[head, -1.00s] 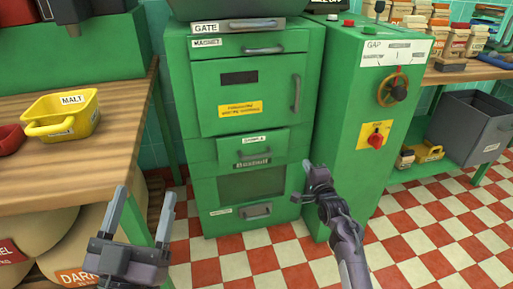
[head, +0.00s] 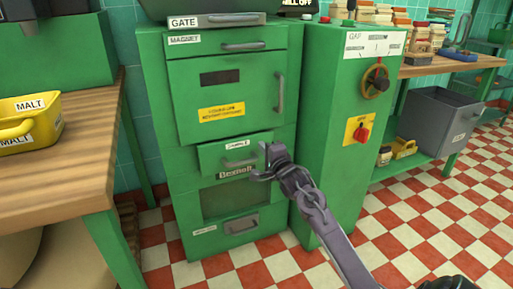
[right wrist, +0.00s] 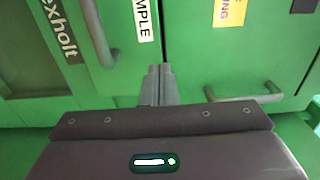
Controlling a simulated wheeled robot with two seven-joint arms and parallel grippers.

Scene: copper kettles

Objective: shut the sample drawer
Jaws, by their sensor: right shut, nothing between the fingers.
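The sample drawer (head: 211,161) is a green drawer front with a SAMPLE label and a grey bar handle, in the middle of the green mill cabinet. It stands out somewhat from the cabinet face. My right gripper (head: 260,164) is shut and empty at the right end of the drawer front. In the right wrist view its closed fingers (right wrist: 158,84) point at the green front beside the SAMPLE label (right wrist: 143,20), and the drawer handle (right wrist: 97,36) is to their left. I cannot tell whether the fingertips touch the drawer. My left gripper is out of view.
The cabinet door (head: 226,96) with its handle is above the drawer, and a lower drawer (head: 228,228) is below. A green gap control column (head: 335,130) stands close on the right.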

